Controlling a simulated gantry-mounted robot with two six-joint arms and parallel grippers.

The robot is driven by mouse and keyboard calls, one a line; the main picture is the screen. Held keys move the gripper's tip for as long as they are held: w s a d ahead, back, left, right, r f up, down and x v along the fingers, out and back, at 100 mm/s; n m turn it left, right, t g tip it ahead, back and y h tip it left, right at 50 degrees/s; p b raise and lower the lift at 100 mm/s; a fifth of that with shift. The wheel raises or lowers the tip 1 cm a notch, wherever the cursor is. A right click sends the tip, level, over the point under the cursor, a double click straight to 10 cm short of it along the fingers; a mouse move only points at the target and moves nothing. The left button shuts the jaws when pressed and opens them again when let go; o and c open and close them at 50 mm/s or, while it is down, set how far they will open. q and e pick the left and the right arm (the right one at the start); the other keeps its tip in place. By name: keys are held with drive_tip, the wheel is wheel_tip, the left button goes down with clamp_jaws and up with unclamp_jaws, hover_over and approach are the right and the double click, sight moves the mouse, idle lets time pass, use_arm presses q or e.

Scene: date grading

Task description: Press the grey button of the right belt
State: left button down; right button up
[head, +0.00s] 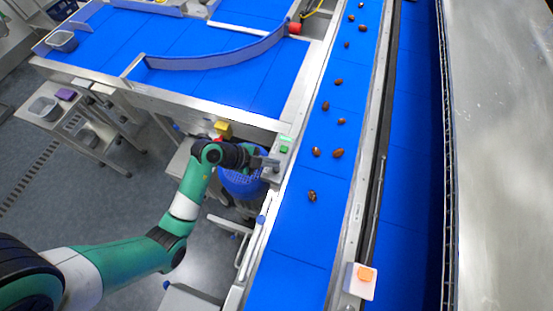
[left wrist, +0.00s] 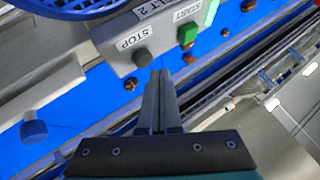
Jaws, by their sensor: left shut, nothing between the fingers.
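A grey control box (left wrist: 165,30) marked BELT 2 is in the left wrist view. It carries a grey button (left wrist: 142,57) beside the word STOP and a green button (left wrist: 187,35) beside START. In the head view the box (head: 286,141) stands at the left edge of the date belt (head: 310,225), with its green button (head: 284,149) showing. My left gripper (head: 272,163) is shut and empty at the near end of the box. In the left wrist view its fingertips (left wrist: 160,74) appear close to the grey button; I cannot tell whether they touch. My right gripper is not in view.
Several brown dates (head: 338,153) lie on the date belt. A blue basket (head: 240,183) is below my left gripper. A pale box with an orange button (head: 366,274) stands on the belt's right edge. A blue-grey knob (left wrist: 33,131) is at left in the wrist view.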

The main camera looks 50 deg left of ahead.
sight(273, 168)
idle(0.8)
use_arm(q)
drive_tip(key=shift+f+p, duration=0.35)
drive_tip(key=shift+f, duration=0.55)
idle(0.5)
drive_tip(key=shift+r+p, duration=0.9)
drive_tip(key=shift+p, duration=0.55)
wheel_tip(273, 168, up, 5)
drive_tip(key=p, duration=0.7)
drive_tip(key=shift+r, duration=0.1)
